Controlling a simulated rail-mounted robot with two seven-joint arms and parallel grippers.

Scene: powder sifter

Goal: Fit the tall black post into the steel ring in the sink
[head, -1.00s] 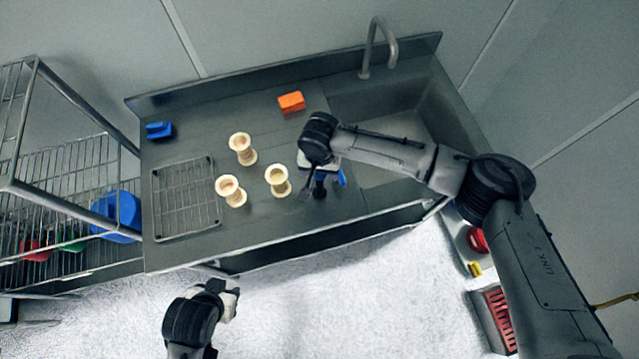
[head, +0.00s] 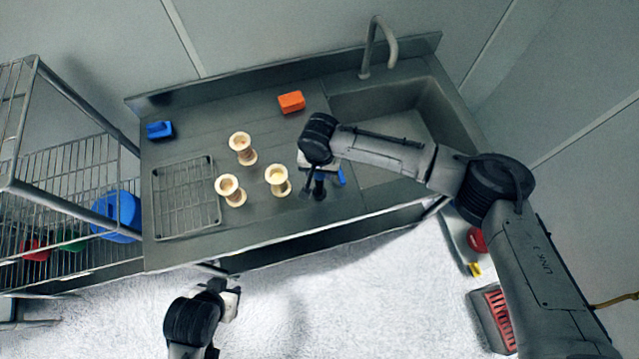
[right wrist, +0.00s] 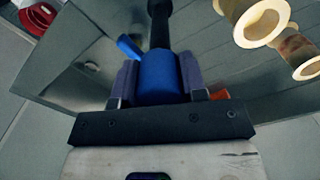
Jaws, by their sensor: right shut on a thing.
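My right gripper (right wrist: 158,78) is shut on a blue cylindrical part (right wrist: 158,76), with one finger on each side of it. The black post (right wrist: 159,22) extends from that blue part, and a small blue lever (right wrist: 129,47) sticks out beside it. In the head view, my right gripper (head: 318,172) is over the counter, left of the sink (head: 405,125), with the dark lower part of its load (head: 319,189) showing. I cannot make out the steel ring in the sink; my arm covers part of the basin. My left gripper (head: 229,302) is in front of the counter, away from everything; its jaws are unclear.
Several objects stand on the counter: cream spools (head: 277,180), an orange block (head: 291,102), a blue block (head: 158,130) and a wire rack (head: 186,197). The faucet (head: 378,45) rises behind the sink. A wire shelf (head: 60,190) stands at the left.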

